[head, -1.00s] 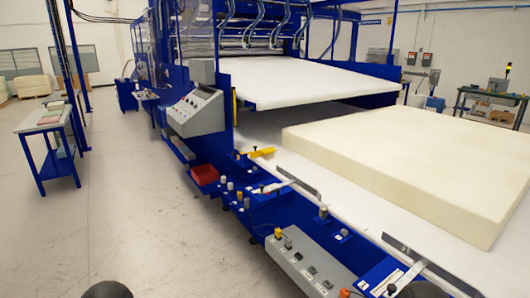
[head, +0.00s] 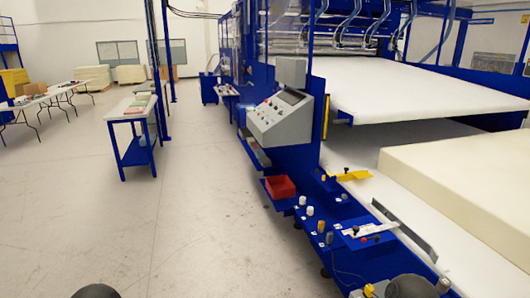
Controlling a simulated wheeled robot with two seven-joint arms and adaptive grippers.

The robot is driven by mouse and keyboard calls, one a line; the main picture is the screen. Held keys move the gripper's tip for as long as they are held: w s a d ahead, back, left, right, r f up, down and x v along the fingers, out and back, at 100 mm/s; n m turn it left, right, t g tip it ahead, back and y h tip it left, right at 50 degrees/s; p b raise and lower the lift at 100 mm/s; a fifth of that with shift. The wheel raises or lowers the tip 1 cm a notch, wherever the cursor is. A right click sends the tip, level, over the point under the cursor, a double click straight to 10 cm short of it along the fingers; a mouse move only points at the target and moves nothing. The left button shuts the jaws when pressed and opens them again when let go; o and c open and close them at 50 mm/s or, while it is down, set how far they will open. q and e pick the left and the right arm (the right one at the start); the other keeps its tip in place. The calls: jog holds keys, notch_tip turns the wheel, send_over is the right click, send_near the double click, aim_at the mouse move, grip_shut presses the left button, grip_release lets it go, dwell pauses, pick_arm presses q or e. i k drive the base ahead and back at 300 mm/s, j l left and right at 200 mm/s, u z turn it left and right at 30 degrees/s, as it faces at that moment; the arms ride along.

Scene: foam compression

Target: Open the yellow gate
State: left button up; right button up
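A small yellow piece (head: 353,176), which looks like the yellow gate, sits on the blue edge of the machine, at the near end of the white bed. It has a dark knob on top. It lies flat along the edge; whether it is open or closed is too small to tell. Neither of my grippers is in view. Only dark rounded parts of my arms show at the bottom edge, at left and right of centre, far from the yellow piece.
A large cream foam block (head: 465,185) lies on the lower white bed. A grey control console (head: 280,118) and a red bin (head: 279,187) are on the machine's left side. A blue bench (head: 137,150) stands farther left. The grey floor (head: 200,220) between is clear.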

aim_at(346, 177)
jog(key=i+j, duration=0.1)
jog(key=i, duration=0.55)
jog(key=i+z, duration=0.1)
jog(key=i, duration=0.6)
jog(key=i+j, duration=0.2)
jog(key=i, duration=0.45)
jog(key=l+z, duration=0.05)
